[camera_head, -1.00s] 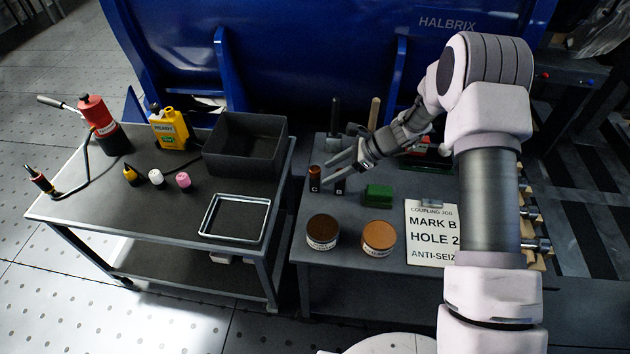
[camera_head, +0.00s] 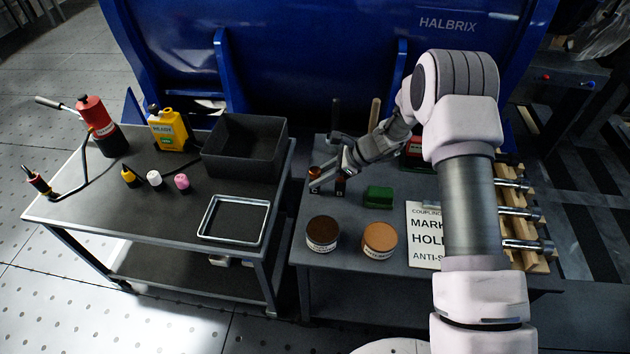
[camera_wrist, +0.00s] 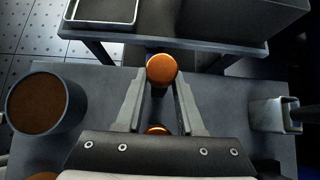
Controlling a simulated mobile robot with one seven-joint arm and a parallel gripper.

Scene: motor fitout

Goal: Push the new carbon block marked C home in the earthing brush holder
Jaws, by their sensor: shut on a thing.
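Two small dark blocks with copper-coloured tops stand on the right bench. The left one, the carbon block C (camera_head: 315,172), has a small white mark low on its front; its copper top shows in the wrist view (camera_wrist: 161,68). My gripper (camera_head: 322,184) is shut on it, fingertips on either side in the wrist view (camera_wrist: 160,82). The second block (camera_head: 340,184) stands just right of it, between the fingers nearer the palm; its top also shows in the wrist view (camera_wrist: 157,130). I cannot make out the earthing brush holder in these frames.
A green block (camera_head: 378,196), two round tins (camera_head: 322,234) (camera_head: 380,240) and a job card (camera_head: 424,250) are close by on the bench. Upright handles stand behind. The left cart holds a grey bin (camera_head: 245,146) and a shallow tray (camera_head: 234,219). A blue HALBRIX housing (camera_head: 300,50) rises behind.

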